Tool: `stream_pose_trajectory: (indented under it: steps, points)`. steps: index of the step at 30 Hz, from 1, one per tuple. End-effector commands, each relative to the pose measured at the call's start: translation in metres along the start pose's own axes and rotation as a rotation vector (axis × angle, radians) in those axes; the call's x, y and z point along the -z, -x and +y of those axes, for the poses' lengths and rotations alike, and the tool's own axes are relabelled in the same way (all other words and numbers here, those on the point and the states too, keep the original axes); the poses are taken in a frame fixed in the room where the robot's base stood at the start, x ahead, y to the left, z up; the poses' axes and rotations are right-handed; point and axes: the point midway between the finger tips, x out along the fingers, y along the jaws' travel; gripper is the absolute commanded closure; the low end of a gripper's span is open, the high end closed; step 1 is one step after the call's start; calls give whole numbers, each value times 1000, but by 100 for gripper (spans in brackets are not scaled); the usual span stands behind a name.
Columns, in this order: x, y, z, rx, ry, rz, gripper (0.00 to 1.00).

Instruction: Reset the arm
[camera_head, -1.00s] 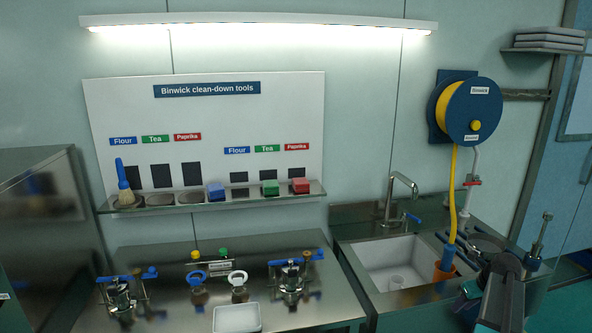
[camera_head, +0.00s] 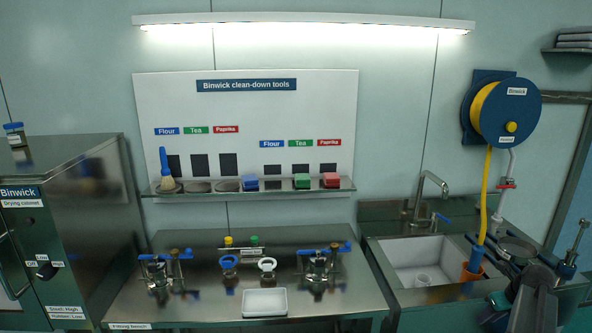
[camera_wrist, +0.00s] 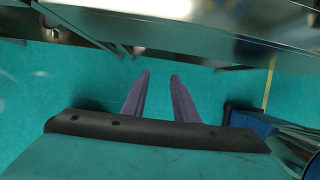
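My gripper (camera_wrist: 160,77) shows in the wrist view as two purple-grey fingers. They stand apart with a gap between them and nothing held. They point over a green floor (camera_wrist: 75,85), below a shiny metal edge (camera_wrist: 215,45) that crosses the top of the view. In the head view, dark and greenish parts at the lower right, in front of the sink bench, look like my arm (camera_head: 535,298). My fingertips cannot be made out there.
The metal bench (camera_head: 200,305) bears clamps, two ring-handled pieces and a white tray (camera_head: 264,302). A tool shelf (camera_head: 330,189) holds a brush (camera_head: 165,168) and coloured blocks. A sink (camera_head: 425,258), hose reel (camera_head: 507,108) and drying cabinet (camera_head: 75,215) flank it.

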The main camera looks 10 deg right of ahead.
Motion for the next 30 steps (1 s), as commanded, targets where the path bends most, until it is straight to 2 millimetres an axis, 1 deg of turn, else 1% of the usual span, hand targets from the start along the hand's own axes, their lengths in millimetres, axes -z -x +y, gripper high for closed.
stream_pose_trajectory:
  steps: [8,11,13,16,17,18,20,21,23,24,26,27,29,30]
  points:
    - [-10,-38,39,-44,46,23,73]
    - [-11,-58,60,-67,68,37,73]
    - [-11,-75,79,-88,87,50,73]
    - [-9,-106,114,-124,122,76,73]
    - [-6,-116,126,-136,133,85,73]
    - [-4,-128,142,-151,149,98,73]
    - [2,-146,166,-173,172,119,73]
    - [7,-158,181,-187,188,133,73]
    - [15,-175,204,-207,212,155,73]
    - [21,-186,220,-221,228,171,73]
    - [31,-202,244,-240,255,194,73]
    - [39,-212,259,-254,278,209,73]
    - [52,-227,282,-274,316,233,73]
    - [61,-236,297,-287,345,248,73]
